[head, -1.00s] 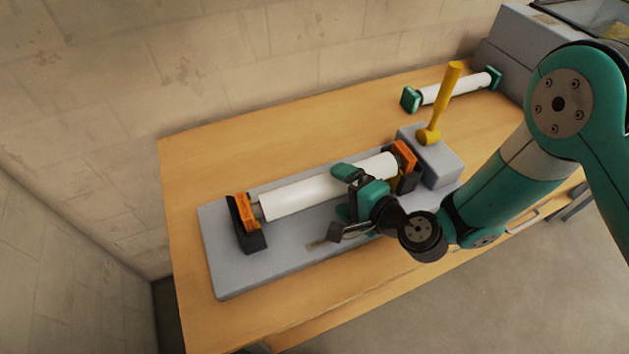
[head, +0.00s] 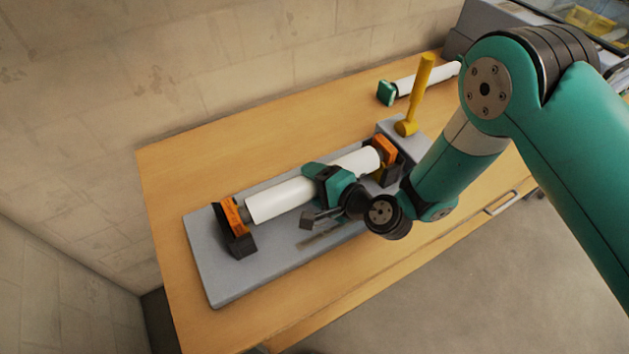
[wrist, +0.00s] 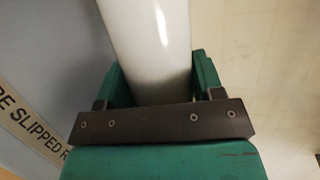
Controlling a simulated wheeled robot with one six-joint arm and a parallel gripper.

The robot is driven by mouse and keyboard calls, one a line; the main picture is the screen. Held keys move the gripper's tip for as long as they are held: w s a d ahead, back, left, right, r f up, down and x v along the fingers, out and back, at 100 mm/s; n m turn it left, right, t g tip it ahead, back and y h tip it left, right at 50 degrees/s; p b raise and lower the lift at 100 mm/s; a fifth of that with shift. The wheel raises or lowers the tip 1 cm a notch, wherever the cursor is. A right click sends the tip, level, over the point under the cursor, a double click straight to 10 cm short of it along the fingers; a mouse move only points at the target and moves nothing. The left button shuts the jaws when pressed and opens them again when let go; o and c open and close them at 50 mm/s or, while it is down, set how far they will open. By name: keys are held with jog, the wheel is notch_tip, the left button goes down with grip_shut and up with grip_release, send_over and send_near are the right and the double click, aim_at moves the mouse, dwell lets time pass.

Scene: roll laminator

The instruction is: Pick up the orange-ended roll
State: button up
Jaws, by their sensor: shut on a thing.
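The orange-ended roll (head: 281,199) is a white cylinder with an orange block at each end. It lies along the grey base plate (head: 205,262), its ends at dark supports. My gripper (head: 322,180) is shut on the white body, right of its middle. In the wrist view the white roll (wrist: 152,45) runs between the two green fingers of my gripper (wrist: 155,82). I cannot tell whether the roll is lifted off its supports. The fingers hide part of the roll.
A yellow lever (head: 417,92) stands upright on a grey block behind the right end. A green-ended white roll (head: 412,84) lies farther back. A grey machine (head: 490,25) is at the back right. The wooden table (head: 175,170) is clear at the left. A label (wrist: 30,120) shows on the plate.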

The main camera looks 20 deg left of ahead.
jog(key=shift+r, duration=0.1)
notch_tip(320, 180, up, 20)
jog(key=b, duration=0.2)
jog(key=shift+b, duration=0.3)
